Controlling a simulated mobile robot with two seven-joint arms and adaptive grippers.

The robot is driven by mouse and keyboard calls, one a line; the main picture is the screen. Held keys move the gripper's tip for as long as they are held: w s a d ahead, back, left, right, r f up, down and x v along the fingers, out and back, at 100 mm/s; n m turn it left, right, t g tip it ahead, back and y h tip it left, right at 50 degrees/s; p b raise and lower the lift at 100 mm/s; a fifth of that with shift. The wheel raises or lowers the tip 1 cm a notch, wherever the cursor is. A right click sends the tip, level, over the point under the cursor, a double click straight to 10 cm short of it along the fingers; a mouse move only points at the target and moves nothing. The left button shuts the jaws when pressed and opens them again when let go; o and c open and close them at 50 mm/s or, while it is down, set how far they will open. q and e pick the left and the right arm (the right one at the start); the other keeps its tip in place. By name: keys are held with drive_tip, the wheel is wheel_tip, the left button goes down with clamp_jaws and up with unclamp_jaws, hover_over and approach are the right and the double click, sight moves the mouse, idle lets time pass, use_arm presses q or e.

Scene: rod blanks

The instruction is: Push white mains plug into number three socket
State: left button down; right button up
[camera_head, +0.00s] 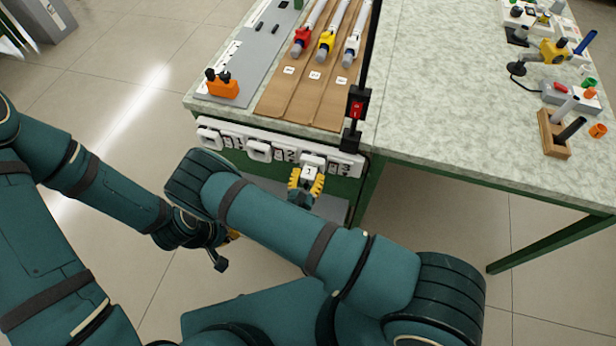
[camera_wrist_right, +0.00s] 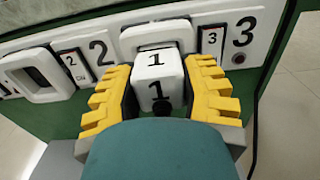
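The white mains plug (camera_wrist_right: 158,80), marked 1 on its top and end, sits between the yellow fingers of my right gripper (camera_wrist_right: 160,95). The fingers press on its two sides. It is right in front of the socket (camera_wrist_right: 157,36) at the strip's right end, beside the number 3. Whether its pins are in is hidden. In the head view my right gripper (camera_head: 306,180) and the plug (camera_head: 310,171) are at the right part of the white socket strip (camera_head: 272,135). My left gripper (camera_head: 218,258) hangs low over the floor, away from the strip; its fingers are unclear.
The strip is on the bench's front edge, with other sockets to the left (camera_head: 210,137). Above are a brown board (camera_head: 292,105) with coloured-ended rods, an orange block (camera_head: 222,88) and a black post with a red switch (camera_head: 357,104). A wooden stand (camera_head: 553,135) is right.

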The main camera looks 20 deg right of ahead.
sight(307, 182)
drive_tip(key=o, duration=0.4)
drive_tip(key=v, duration=0.7)
drive_tip(key=shift+s+a, duration=0.1)
drive_tip(key=shift+s, duration=0.1)
